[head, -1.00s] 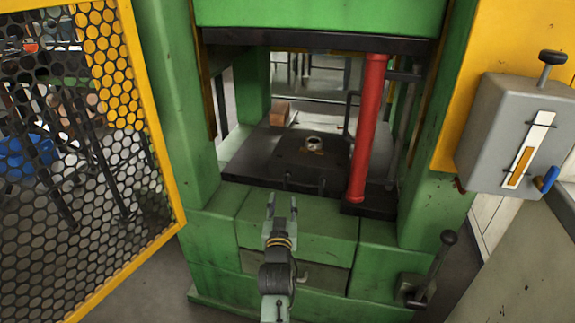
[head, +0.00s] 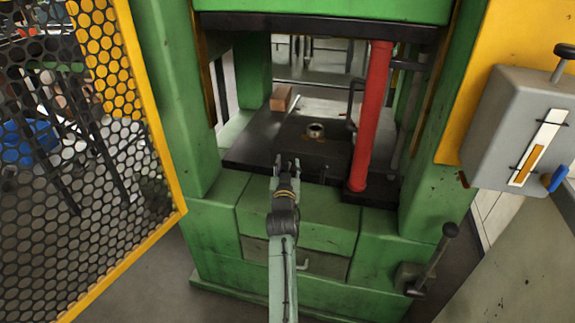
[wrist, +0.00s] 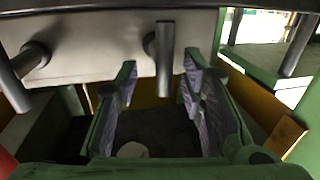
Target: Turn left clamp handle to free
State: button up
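My gripper (head: 286,166) is in front of the dark press bed's front edge in the head view. In the wrist view its two fingers (wrist: 160,88) stand apart. A grey bar-shaped clamp handle (wrist: 164,60) on a round boss hangs straight in the picture, between the fingertips in line of sight. I cannot tell whether a finger touches it. A second clamp handle (wrist: 16,82) sits tilted at the picture's left; it shows small and dark on the bed's front edge in the head view (head: 322,175). My gripper hides the first handle in the head view.
The press bed (head: 250,152) carries a brown block (head: 282,97) and a metal ring (head: 315,131). A red column (head: 370,120) stands to the right. A yellow mesh gate (head: 90,150) is at left, a grey control box (head: 510,120) at right.

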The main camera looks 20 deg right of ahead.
jog(key=shift+w, duration=0.1)
jog(key=shift+c, duration=0.4)
jog(key=c, duration=0.7)
grip_shut()
jog(key=shift+d, duration=0.15)
